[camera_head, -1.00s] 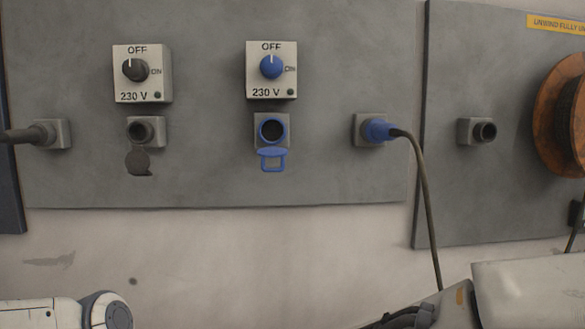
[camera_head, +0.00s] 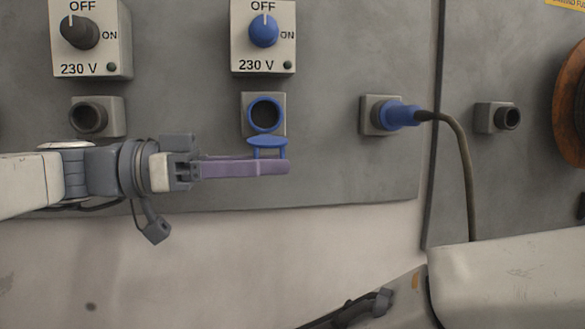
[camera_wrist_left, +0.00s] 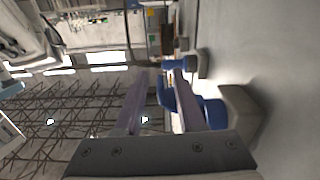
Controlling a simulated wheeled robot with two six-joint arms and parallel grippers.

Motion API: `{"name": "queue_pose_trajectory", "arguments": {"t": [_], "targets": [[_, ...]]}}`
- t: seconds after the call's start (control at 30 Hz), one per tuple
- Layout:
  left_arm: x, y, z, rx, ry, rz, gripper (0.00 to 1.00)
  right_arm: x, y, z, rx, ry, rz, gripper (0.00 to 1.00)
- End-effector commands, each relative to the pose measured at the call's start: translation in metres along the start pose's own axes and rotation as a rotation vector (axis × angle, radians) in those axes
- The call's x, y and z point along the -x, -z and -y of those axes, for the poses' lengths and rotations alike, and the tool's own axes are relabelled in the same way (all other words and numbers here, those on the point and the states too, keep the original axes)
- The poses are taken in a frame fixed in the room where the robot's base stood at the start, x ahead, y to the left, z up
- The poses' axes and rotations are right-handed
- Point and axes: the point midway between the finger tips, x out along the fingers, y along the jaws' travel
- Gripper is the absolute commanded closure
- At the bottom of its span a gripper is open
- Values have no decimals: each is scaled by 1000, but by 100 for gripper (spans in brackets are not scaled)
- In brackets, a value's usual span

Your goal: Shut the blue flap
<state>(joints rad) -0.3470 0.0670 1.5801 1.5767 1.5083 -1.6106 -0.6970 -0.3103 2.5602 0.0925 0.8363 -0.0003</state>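The blue flap (camera_head: 267,142) hangs open below the round mouth of the blue-rimmed socket (camera_head: 264,114) in the head view. My left gripper (camera_head: 285,167) comes in from the left with purple fingers across the flap's lower part, hiding some of it. In the left wrist view, the two fingers of the left gripper (camera_wrist_left: 162,92) stand apart, and part of the blue flap (camera_wrist_left: 165,95) shows between them, close to the right-hand finger. Whether a finger touches the flap I cannot tell. My right gripper is not in view.
A switch box with a blue knob (camera_head: 263,32) sits above the socket, marked OFF. A blue plug (camera_head: 400,115) with a hanging cable is to the right. A dark socket (camera_head: 88,117) is to the left, above my left arm. A plain socket (camera_head: 507,118) is at far right.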

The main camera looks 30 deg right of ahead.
Motion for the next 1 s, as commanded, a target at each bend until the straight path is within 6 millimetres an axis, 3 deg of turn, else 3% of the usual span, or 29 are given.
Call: {"name": "queue_pose_trajectory", "arguments": {"t": [0.23,0.6,0.63,0.7,0.73,1.0], "targets": [[-34,0,0,2,0,0,62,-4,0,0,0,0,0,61],[-40,0,0,3,4,0,62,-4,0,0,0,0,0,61],[-40,0,0,3,4,1,65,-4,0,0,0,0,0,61],[-40,0,0,3,4,1,92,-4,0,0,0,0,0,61],[-40,0,0,3,4,1,100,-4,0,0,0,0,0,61],[-39,0,0,8,5,1,100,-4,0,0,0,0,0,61]]}}
